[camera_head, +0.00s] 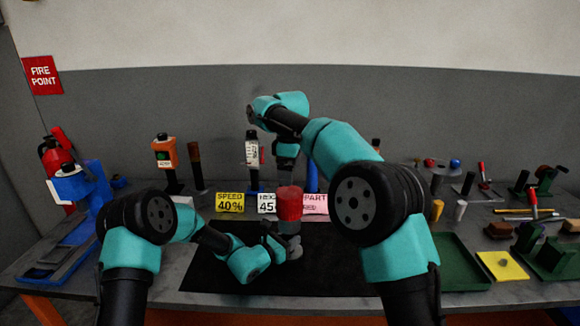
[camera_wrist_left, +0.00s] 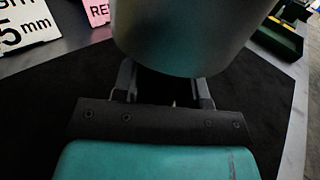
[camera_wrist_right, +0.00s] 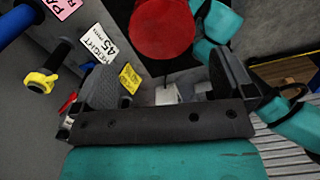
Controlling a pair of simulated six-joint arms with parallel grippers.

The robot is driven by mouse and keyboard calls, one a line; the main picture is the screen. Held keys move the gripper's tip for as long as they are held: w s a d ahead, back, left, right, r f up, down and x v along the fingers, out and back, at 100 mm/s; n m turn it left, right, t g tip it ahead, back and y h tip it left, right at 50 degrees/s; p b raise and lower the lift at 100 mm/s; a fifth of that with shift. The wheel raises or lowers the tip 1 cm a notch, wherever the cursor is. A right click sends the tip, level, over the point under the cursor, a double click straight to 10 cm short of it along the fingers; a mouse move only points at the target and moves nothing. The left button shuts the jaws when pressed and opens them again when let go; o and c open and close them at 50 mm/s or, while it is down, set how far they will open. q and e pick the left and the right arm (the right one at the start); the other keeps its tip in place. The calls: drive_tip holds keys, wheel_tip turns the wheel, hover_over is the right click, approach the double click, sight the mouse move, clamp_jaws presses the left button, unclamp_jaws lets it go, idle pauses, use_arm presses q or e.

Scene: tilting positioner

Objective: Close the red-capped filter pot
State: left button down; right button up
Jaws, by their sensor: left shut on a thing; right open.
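The filter pot's grey body (camera_head: 291,228) stands upright above the black mat, and it fills the top of the left wrist view (camera_wrist_left: 185,40). My left gripper (camera_head: 279,242) is shut on this body from the left side. The red cap (camera_head: 290,204) sits at the top of the pot; I cannot tell how tightly it is on. My right gripper (camera_head: 287,182) points down just above the cap. In the right wrist view its fingers are open and apart, with the red cap (camera_wrist_right: 162,28) beyond and between them.
Yellow (camera_head: 230,202), white (camera_head: 267,204) and pink (camera_head: 314,204) label cards stand behind the pot. A blue fixture (camera_head: 92,185) is at the left. A green tray (camera_head: 455,265) and a yellow pad (camera_head: 502,266) lie at the right. The black mat (camera_head: 215,275) has bare room.

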sight(290, 193)
drive_tip(key=n, duration=0.5)
drive_tip(key=shift+r, duration=0.35)
drive_tip(key=n, duration=0.5)
drive_tip(key=shift+r, duration=0.3)
drive_tip(key=shift+f, duration=0.15)
wheel_tip(290, 193, down, 12)
drive_tip(key=shift+r, duration=0.1)
drive_tip(key=shift+c, duration=0.4)
